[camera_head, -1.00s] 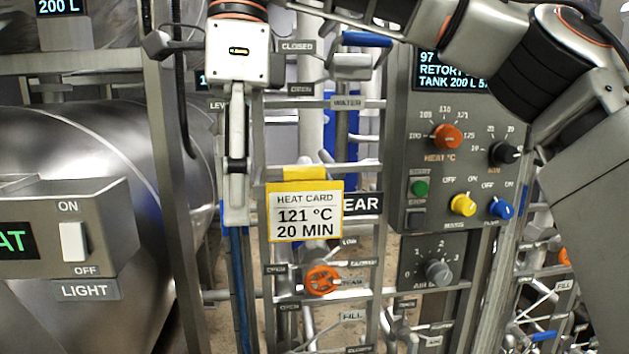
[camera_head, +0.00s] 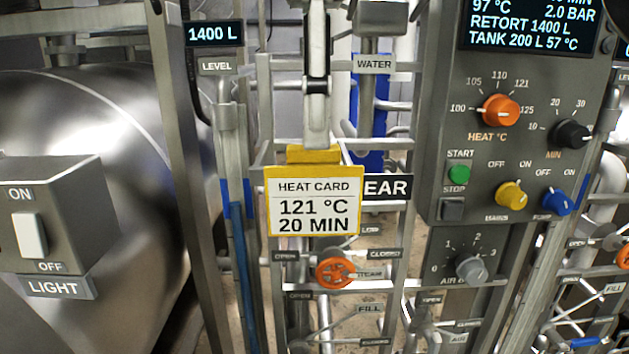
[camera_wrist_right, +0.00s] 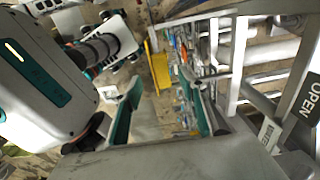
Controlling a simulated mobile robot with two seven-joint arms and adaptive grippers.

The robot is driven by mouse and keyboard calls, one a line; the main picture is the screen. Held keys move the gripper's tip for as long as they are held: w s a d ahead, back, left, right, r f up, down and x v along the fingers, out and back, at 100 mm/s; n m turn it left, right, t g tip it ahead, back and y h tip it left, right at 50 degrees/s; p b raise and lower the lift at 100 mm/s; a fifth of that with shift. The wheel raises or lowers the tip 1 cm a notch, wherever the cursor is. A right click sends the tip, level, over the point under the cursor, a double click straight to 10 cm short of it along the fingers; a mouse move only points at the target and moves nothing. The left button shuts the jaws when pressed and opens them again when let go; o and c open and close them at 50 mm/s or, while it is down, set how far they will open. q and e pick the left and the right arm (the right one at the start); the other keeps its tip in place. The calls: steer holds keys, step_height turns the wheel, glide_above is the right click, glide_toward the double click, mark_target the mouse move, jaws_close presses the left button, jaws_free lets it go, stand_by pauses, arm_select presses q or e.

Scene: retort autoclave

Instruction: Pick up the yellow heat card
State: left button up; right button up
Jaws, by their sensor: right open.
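The yellow heat card (camera_head: 313,203) hangs on the pipe frame, upright, reading 121 °C, 20 MIN. A folded yellow tab sticks up along its top edge. My right gripper (camera_head: 317,138) comes down from above in the head view, its tip at the tab and partly overlapping it. In the right wrist view its fingers (camera_wrist_right: 160,88) stand apart with green pads. A yellow strip of the heat card (camera_wrist_right: 157,67) shows beyond and between the fingertips. Contact cannot be told. My left gripper is not in view.
A control panel (camera_head: 447,150) with knobs and buttons stands right of the card. An orange valve wheel (camera_head: 335,271) sits just below it. A CLEAR-type sign (camera_head: 386,187), partly hidden, is beside the card. A light switch box (camera_head: 50,225) and steel vessel (camera_head: 110,110) are at left.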

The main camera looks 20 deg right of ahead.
mark_target(314, 191)
step_height(314, 191, down, 4)
steer(key=shift+w+r, duration=0.15)
steer(key=shift+f, duration=0.25)
steer(key=shift+c, duration=0.4)
steer(key=c, duration=1.1)
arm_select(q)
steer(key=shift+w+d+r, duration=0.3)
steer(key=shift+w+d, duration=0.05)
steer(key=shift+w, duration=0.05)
arm_select(e)
jaws_close()
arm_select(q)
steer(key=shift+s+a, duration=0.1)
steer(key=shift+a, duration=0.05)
